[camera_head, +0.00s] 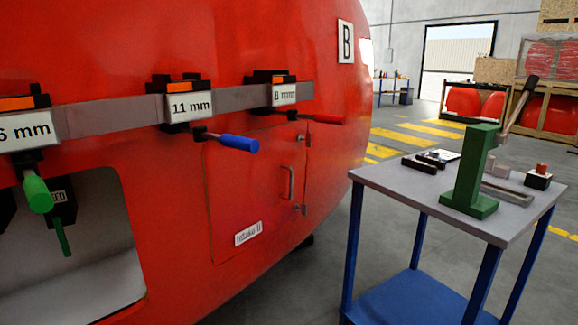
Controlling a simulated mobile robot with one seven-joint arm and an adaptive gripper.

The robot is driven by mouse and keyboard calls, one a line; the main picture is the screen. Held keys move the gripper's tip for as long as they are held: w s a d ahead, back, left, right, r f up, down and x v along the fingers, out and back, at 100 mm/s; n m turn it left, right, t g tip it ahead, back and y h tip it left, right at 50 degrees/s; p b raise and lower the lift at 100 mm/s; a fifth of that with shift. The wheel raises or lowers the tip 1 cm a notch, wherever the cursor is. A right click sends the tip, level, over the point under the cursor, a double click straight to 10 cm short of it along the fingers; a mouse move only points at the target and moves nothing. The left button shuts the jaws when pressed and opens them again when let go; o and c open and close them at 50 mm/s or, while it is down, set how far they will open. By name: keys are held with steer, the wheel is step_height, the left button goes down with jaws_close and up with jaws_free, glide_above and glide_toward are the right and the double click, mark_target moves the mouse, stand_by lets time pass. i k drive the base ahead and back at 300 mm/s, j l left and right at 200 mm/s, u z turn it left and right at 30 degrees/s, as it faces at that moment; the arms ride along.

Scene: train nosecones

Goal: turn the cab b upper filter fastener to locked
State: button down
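The red cab nosecone marked B (345,41) fills the left side. A closed red door (255,185) on it has a bar handle (291,183) and a small label (248,233) that seems to start with "Intake". Two small fasteners sit at the door's right edge, an upper one (300,138) and a lower one (300,208). They are too small for me to tell whether they are locked. I cannot tell whether the upper one is the filter fastener. My gripper is not in view.
A grey rail (130,116) carries tools labelled 6 mm, 11 mm (191,106) and 8 mm (284,95), with green, blue and red handles sticking out. A recess at lower left holds a black block with a green lever. A blue-legged workbench (400,188) with a green press (470,175) stands right.

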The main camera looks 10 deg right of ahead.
mark_target(308, 135)
steer(key=i+l+u, duration=0.1)
steer(key=l+u, duration=0.25)
steer(key=l, duration=1.2)
steer(key=l+u, duration=0.35)
steer(key=l, duration=1.25)
steer(key=i, duration=0.45)
